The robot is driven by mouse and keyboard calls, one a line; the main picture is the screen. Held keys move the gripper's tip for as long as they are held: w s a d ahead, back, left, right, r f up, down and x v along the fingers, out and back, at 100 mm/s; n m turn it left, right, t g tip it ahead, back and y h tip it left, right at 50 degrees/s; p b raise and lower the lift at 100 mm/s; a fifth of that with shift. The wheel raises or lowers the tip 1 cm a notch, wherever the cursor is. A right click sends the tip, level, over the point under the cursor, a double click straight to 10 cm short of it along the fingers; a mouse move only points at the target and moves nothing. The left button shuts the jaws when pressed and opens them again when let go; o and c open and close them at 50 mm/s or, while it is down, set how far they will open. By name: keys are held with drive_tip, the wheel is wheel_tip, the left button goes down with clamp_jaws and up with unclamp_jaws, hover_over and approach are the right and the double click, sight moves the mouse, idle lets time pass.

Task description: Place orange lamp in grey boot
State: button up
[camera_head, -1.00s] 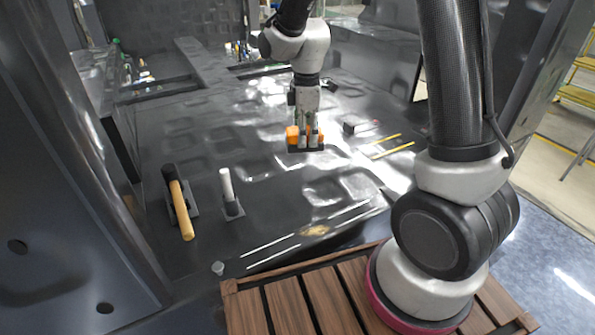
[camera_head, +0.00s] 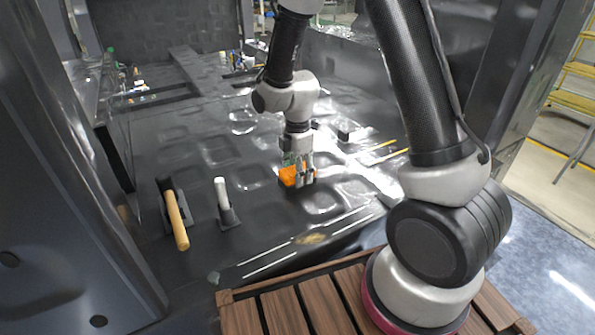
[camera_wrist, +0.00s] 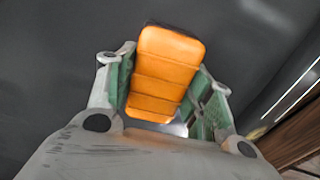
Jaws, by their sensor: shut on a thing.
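The orange lamp (camera_head: 288,177) is held by my gripper (camera_head: 301,183) above or at the dark floor of the car body. In the wrist view the orange lamp (camera_wrist: 165,72), with a dark edge at its top, sits between the two green-padded fingers of my gripper (camera_wrist: 168,95). The gripper is shut on it. I cannot tell whether the lamp touches the floor. I see no thing that I can clearly name as the grey boot; the dark grey car-body floor (camera_head: 240,205) lies under the gripper.
A slatted wooden platform (camera_head: 290,305) is in front.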

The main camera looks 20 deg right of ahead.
drive_tip(key=o, duration=1.2)
drive_tip(key=shift+f, duration=0.1)
drive_tip(key=shift+o, duration=0.2)
wheel_tip(320, 180, up, 12)
drive_tip(key=s+d+r+m+t, duration=0.2)
drive_tip(key=s+d+r+m, duration=0.65)
drive_tip(key=r, duration=0.25)
drive_tip(key=s+d+r+m+t, duration=0.1)
drive_tip(key=s+d+r+m, duration=0.1)
drive_tip(key=s+m, duration=0.4)
drive_tip(key=s+d+r+m+t, duration=0.1)
drive_tip(key=s+d+r+m, duration=0.1)
drive_tip(key=s+m, duration=0.3)
drive_tip(key=shift+s+d+m, duration=0.35)
drive_tip(key=shift+s+d, duration=0.4)
drive_tip(key=shift+s, duration=0.45)
drive_tip(key=shift+r, duration=0.1)
